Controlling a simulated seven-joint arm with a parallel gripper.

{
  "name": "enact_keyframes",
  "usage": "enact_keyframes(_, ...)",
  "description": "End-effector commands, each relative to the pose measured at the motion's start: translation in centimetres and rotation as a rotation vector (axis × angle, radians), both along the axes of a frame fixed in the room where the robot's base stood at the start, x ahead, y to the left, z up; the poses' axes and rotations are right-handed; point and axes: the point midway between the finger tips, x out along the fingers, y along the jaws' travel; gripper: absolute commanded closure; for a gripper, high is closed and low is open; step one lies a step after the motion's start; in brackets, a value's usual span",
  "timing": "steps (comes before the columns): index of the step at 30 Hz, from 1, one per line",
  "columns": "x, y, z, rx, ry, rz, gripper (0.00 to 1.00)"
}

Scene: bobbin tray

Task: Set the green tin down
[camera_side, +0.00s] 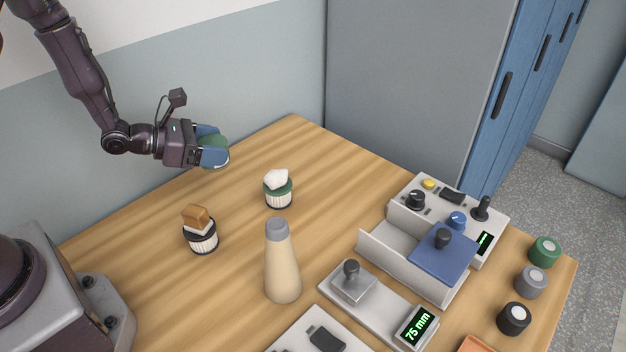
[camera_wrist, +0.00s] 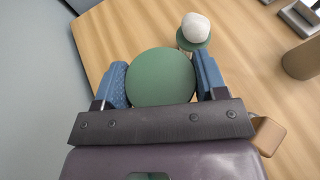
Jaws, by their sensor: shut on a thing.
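The green tin is round-topped and sits between the blue fingers of my gripper (camera_side: 212,147). It shows as a green disc (camera_wrist: 161,77) in the wrist view, with a finger against each side. In the side view only part of the green tin (camera_side: 213,141) shows behind the near finger. My gripper (camera_wrist: 161,84) is shut on it and holds it above the table's back left edge. The tin's underside is hidden in the wrist view.
A green-rimmed ribbed holder with a white lump (camera_side: 278,188) stands right of my gripper. A dark ribbed holder with a brown block (camera_side: 201,232) stands nearer. A beige bottle (camera_side: 282,265) and a control box (camera_side: 450,205) stand further right. The wooden table's (camera_side: 300,140) back corner is bare.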

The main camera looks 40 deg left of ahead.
Motion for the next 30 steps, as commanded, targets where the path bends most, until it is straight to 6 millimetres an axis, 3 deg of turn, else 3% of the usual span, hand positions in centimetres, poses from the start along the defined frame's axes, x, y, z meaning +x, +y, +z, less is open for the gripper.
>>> enact_keyframes(8,2.8,-9.8,1.6,0.000,-0.005,-0.170,0.61)
enact_keyframes(12,4.2,-14.9,2.7,-0.001,-0.004,-0.167,0.61)
enact_keyframes(15,4.9,-17.5,3.2,-0.001,-0.003,-0.133,0.61)
enact_keyframes(18,5.4,-18.2,3.5,-0.001,-0.001,-0.079,0.61)
enact_keyframes(25,6.5,-16.9,3.2,-0.002,-0.002,0.030,0.61)
enact_keyframes(30,9.4,-17.4,1.7,-0.002,-0.002,0.036,0.61)
